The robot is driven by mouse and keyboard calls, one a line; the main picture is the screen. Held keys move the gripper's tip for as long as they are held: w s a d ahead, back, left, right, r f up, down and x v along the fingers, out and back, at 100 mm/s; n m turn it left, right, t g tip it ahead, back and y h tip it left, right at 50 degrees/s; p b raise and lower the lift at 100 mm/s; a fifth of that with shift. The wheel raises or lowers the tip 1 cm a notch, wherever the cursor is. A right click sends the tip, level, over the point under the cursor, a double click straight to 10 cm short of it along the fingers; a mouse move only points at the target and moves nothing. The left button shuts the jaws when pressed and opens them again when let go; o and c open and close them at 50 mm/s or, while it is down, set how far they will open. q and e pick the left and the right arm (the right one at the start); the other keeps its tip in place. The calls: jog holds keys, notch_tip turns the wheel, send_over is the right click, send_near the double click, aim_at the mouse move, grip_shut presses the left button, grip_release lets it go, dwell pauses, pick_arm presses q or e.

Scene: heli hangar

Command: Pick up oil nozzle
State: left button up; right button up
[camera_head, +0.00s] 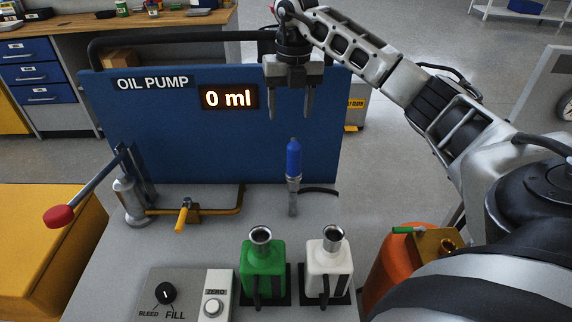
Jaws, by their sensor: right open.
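The oil nozzle (293,161) stands upright at the back right of the oil pump's grey top, with a blue upper part and a metal lower part. A dark hose runs from it to the right. My right gripper (291,117) is open and empty, pointing down above the nozzle, with its two fingers apart in front of the blue pump panel (150,130). The fingertips look a little higher than the blue top, with no visible contact. My left gripper is not in view.
A green can (262,262) and a white can (327,262) stand at the front. A red-knobbed pump lever (88,190) and a yellow-handled valve (183,216) are at left. A bleed/fill dial (166,293) and zero button (213,307) sit in front. The display (229,98) reads 0 ml.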

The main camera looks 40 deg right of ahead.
aim_at(294, 157)
jog(key=shift+h, duration=0.3)
jog(key=f, duration=0.3)
jog(key=d+f, duration=0.1)
jog(key=f, duration=0.5)
jog(key=shift+s+d, duration=0.15)
jog(key=shift+s, duration=0.05)
jog(key=shift+w+f, duration=0.2)
jog(key=shift+f, duration=2.85)
jog(key=shift+c, duration=0.4)
grip_shut()
jog(key=shift+r, duration=0.1)
